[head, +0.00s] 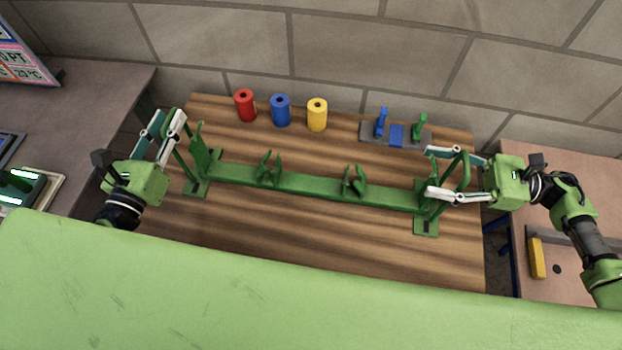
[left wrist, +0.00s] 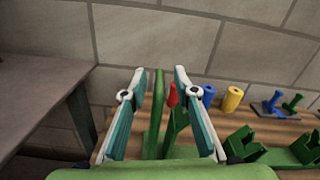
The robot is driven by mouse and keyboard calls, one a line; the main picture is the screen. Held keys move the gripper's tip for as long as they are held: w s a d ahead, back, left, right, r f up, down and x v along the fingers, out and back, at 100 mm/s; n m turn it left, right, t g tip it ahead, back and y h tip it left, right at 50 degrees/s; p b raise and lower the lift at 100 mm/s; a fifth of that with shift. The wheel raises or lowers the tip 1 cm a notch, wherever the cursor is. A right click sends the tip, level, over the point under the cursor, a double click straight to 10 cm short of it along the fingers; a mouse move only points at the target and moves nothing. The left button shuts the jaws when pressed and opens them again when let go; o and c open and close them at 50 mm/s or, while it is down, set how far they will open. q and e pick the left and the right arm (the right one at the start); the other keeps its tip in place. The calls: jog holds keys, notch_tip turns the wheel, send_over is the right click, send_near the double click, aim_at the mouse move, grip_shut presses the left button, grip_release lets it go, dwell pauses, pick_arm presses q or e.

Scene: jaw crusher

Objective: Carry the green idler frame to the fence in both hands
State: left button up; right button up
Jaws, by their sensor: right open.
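The green idler frame (head: 310,187) lies across the wooden table, a long bar with upright brackets along it and a foot plate at each end. My left gripper (head: 168,116) is at its left end. In the left wrist view the left gripper's fingers (left wrist: 160,72) stand apart, with a green upright of the frame (left wrist: 156,115) showing between them; I cannot tell if they touch it. My right gripper (head: 430,172) is open at the right end, its fingers on either side of the green end handle. The fence cannot be made out.
Red (head: 245,105), blue (head: 281,110) and yellow (head: 317,114) rollers stand behind the frame. A grey plate with blue and green parts (head: 396,136) lies at the back right. A block wall (head: 370,60) closes off the back. Side benches stand left (head: 85,105) and right (head: 565,185).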

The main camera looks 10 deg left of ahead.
pick_arm(q)
jog(key=shift+w, duration=0.4)
pick_arm(e)
jog(key=shift+a, duration=0.45)
pick_arm(q)
grip_shut()
pick_arm(e)
jog(key=c, duration=1)
grip_shut()
pick_arm(q)
jog(key=shift+r, duration=0.3)
jog(key=shift+w, duration=0.15)
pick_arm(e)
jog(key=shift+w+r, duration=0.15)
jog(key=shift+r, duration=0.15)
pick_arm(q)
jog(key=shift+r, duration=0.1)
pick_arm(e)
jog(key=shift+r, duration=0.1)
